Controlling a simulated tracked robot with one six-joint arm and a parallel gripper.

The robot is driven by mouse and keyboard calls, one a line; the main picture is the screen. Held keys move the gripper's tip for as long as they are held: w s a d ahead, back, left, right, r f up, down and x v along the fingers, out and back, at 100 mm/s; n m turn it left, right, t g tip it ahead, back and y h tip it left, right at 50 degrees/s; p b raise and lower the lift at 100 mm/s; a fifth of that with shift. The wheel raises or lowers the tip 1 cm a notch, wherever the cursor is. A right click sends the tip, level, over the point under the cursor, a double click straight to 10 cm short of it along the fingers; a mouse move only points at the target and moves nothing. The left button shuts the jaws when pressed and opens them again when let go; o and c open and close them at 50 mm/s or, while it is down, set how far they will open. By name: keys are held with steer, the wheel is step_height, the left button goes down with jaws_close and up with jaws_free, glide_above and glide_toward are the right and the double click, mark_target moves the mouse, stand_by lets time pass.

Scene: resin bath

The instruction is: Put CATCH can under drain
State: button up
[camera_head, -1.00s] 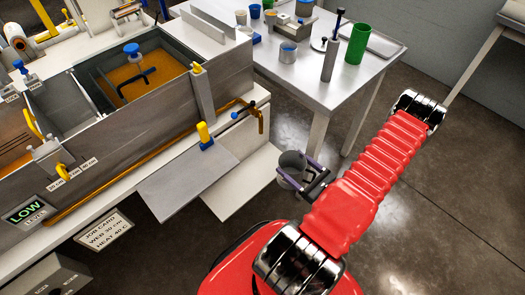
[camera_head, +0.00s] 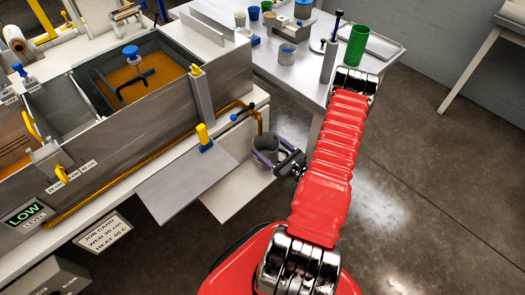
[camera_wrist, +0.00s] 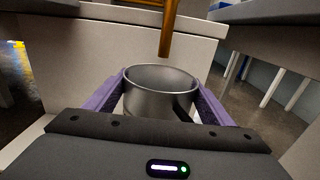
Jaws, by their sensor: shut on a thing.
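The catch can (camera_head: 265,146) is a grey metal can with an open top. My gripper (camera_head: 268,158) is shut on it, with a purple finger on each side. In the wrist view the can (camera_wrist: 160,88) stands upright between the fingers and looks empty inside as far as I can see. The drain (camera_head: 259,122) is an amber pipe that bends down at the right end of the bath. In the wrist view the drain pipe (camera_wrist: 168,32) ends just above the can's far rim. Whether its end is over the opening or just behind the rim I cannot tell.
A pale shelf plate (camera_head: 238,190) lies below the bath's end, beside the can. A grey sloping plate (camera_head: 188,182) and a yellow-topped blue clamp (camera_head: 204,136) are to the left. A table (camera_head: 290,78) with cups stands behind. The floor at right is clear.

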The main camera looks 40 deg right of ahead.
mark_target(258, 148)
steer(key=w, duration=0.2)
steer(key=shift+w, duration=0.35)
steer(key=shift+w+f, duration=0.2)
steer(key=shift+f, duration=1.35)
steer(key=shift+f, duration=1.65)
steer(key=shift+w+f, duration=0.2)
steer(key=shift+f, duration=0.1)
